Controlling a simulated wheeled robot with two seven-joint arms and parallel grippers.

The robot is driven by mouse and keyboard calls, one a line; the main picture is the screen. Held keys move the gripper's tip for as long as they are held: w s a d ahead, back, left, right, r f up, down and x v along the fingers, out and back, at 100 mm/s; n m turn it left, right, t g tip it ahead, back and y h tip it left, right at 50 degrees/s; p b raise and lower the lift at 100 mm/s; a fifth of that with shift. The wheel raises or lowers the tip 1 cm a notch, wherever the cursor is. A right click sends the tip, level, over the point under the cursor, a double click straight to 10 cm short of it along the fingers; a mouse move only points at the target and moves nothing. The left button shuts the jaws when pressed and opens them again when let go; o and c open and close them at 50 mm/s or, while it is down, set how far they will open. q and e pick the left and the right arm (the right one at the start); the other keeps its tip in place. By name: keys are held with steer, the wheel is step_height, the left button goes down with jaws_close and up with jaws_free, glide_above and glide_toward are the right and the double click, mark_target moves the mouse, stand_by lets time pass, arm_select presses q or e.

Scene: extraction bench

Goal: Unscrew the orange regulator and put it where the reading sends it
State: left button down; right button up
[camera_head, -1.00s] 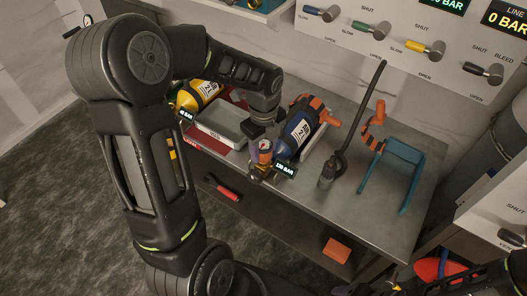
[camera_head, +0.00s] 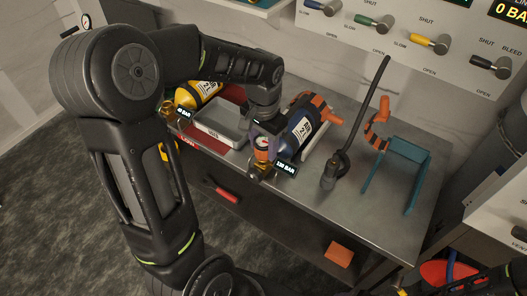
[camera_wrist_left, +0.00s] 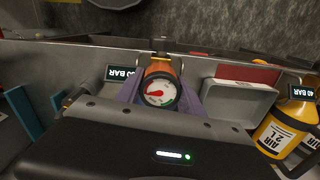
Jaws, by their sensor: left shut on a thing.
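The orange regulator (camera_head: 262,154) with a round white gauge sits at the valve end of a blue cylinder (camera_head: 299,136), which lies tilted on the bench. My left gripper (camera_head: 262,141) reaches down from above and is shut on the regulator. In the left wrist view the regulator (camera_wrist_left: 160,72) stands between the purple-grey fingers, and its gauge shows a red needle. A small display (camera_head: 286,168) beside the valve reads in BAR, seemingly 130. Whether the thread is engaged is hidden. Part of my right arm (camera_head: 490,284) shows at the lower right; its jaws are not clear.
A pale tray (camera_head: 213,136) and red mat lie left of the blue cylinder, near a yellow cylinder (camera_head: 197,94) marked 40 BAR. Right of it are an upright black hose (camera_head: 352,130) and a teal stand (camera_head: 403,148). A lever panel (camera_head: 400,50) is behind.

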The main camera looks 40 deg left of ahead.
arm_select(q)
steer(key=n, duration=0.3)
steer(key=shift+n, duration=0.4)
steer(key=n, duration=0.4)
steer(key=shift+b, duration=0.35)
steer(key=c, duration=0.7)
jaws_free()
